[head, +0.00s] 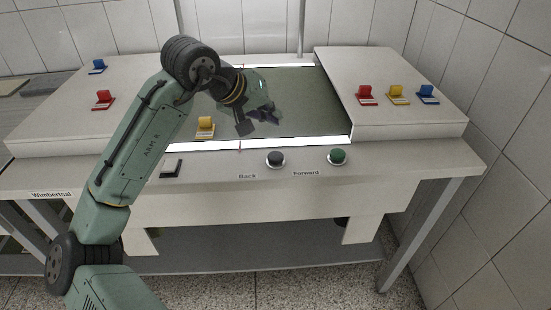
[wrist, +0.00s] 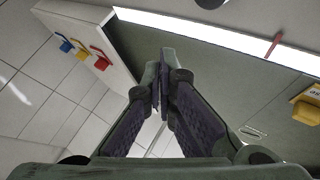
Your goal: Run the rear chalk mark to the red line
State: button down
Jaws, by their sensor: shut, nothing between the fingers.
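The grey-green belt (head: 315,100) runs between two white housings. A thin red line (head: 240,146) stands at its front edge, over the bright strip; it also shows in the wrist view (wrist: 274,45). A short pale mark (wrist: 252,132) lies on the belt in the wrist view, possibly a chalk mark; I cannot tell whether it is the rear one. My gripper (head: 256,124) is shut and empty over the belt, and its fingers meet in the wrist view (wrist: 164,65). My arm hides part of the belt. The dark Back button (head: 275,158) and green Forward button (head: 338,156) are on the front panel.
Red, yellow and blue clips stand on the right housing (head: 400,120).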

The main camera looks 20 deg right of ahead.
jog(key=b, duration=0.5)
send_over(273, 154)
notch_tip(273, 154, down, 6)
jog(key=shift+a+r, duration=0.1)
jog(key=shift+r, duration=0.1)
jog(key=shift+f, duration=0.85)
jog(key=shift+f, duration=0.2)
jog(key=shift+f, duration=0.25)
jog(key=shift+f+b, duration=0.4)
jog(key=shift+f, duration=0.15)
dwell(0.6)
dwell(1.0)
jog(key=shift+r+p, duration=0.95)
jog(key=shift+r, duration=0.05)
